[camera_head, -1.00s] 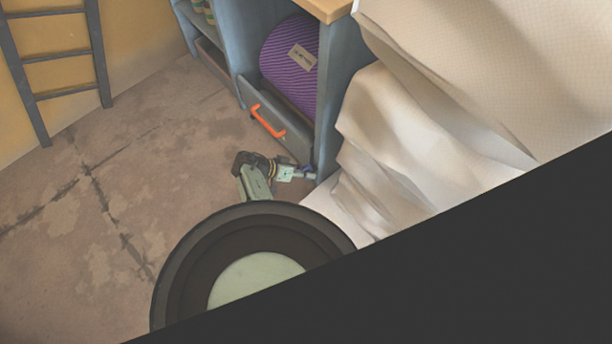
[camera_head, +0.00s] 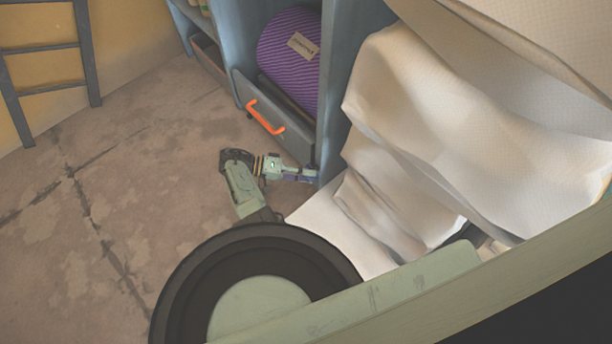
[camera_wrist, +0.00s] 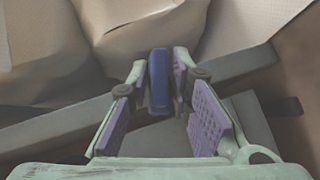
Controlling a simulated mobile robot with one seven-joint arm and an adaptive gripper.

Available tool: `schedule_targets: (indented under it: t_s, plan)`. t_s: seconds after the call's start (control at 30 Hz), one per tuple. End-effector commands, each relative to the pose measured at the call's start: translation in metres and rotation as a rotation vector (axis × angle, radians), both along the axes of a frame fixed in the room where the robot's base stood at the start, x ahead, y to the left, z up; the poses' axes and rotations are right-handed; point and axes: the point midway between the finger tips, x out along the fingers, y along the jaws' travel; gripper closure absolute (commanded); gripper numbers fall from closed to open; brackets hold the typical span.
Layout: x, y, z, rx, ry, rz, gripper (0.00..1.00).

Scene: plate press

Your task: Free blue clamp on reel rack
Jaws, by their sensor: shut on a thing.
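The reel rack (camera_head: 350,50) is a blue-grey shelf unit holding a purple wound reel (camera_head: 283,55). My gripper (camera_head: 303,175) is low down at the rack's front lower corner. In the wrist view my gripper (camera_wrist: 160,76) has its purple-padded fingers on either side of a blue clamp (camera_wrist: 158,82), shut on it. The clamp stands upright in front of a grey bar (camera_wrist: 235,65). The clamp's far side and its joint to the rack are hidden. In the head view the clamp is too small to tell apart from the fingers.
A drawer with an orange handle (camera_head: 264,117) is beside my gripper. Pale draped cloth (camera_head: 420,130) hangs close on the right and behind the clamp. A dark ladder (camera_head: 85,60) leans at the left. The floor (camera_head: 120,170) on the left is clear.

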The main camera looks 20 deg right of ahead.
Motion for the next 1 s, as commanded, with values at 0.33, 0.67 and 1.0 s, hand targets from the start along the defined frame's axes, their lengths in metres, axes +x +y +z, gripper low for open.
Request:
schedule_targets:
  t_s: [0.33, 0.67, 1.0]
  plan:
    - [-0.0005, -0.0001, 0.0008, -0.009, 0.018, -0.002, 1.0]
    - [-0.0003, -0.0003, 0.0006, -0.008, 0.016, -0.001, 0.7]
    - [0.001, 0.0014, 0.0008, -0.007, 0.016, 0.001, 0.68]
